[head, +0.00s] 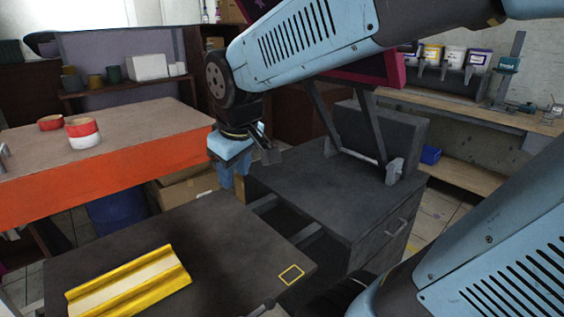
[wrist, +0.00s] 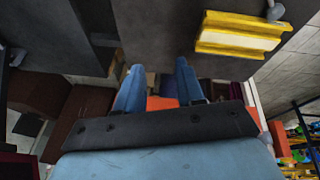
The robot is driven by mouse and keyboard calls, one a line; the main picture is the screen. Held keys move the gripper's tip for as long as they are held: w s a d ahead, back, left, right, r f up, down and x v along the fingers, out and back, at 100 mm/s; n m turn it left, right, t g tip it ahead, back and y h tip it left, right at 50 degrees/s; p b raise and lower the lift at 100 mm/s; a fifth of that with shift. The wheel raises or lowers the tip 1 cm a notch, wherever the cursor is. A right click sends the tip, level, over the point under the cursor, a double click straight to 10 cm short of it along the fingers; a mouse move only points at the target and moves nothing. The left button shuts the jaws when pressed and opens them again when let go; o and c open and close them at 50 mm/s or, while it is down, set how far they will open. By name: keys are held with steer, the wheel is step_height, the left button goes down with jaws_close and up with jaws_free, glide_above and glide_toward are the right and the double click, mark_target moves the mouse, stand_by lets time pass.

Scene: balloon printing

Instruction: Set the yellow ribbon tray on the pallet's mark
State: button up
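The yellow ribbon tray (head: 130,285) has raised yellow sides and a pale middle. It lies flat at the left front of a dark tabletop (head: 215,235). It also shows at the upper right in the wrist view (wrist: 240,38). The mark, a small yellow square outline (head: 291,274), is near that tabletop's right corner, apart from the tray, and looks bare. I cannot tell a separate pallet from the tabletop. My gripper (head: 235,180) hangs above and beyond the tabletop's far edge, away from the tray. Its two blue fingers (wrist: 159,66) are apart with nothing between them.
An orange-sided table (head: 100,165) with red-and-white pots (head: 83,133) stands behind at left. A dark cabinet (head: 340,195) with a raised frame is to the right of my gripper. A grey lever-like part (head: 262,307) is at the tabletop's front edge. The tabletop between tray and mark is clear.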

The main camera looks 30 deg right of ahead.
steer(key=s+d+r+m+t, duration=0.1)
steer(key=s+d+r+m, duration=0.2)
steer(key=s+d+m, duration=0.2)
steer(key=shift+s+d, duration=0.75)
steer(key=shift+d, duration=0.4)
steer(key=shift+s, duration=0.1)
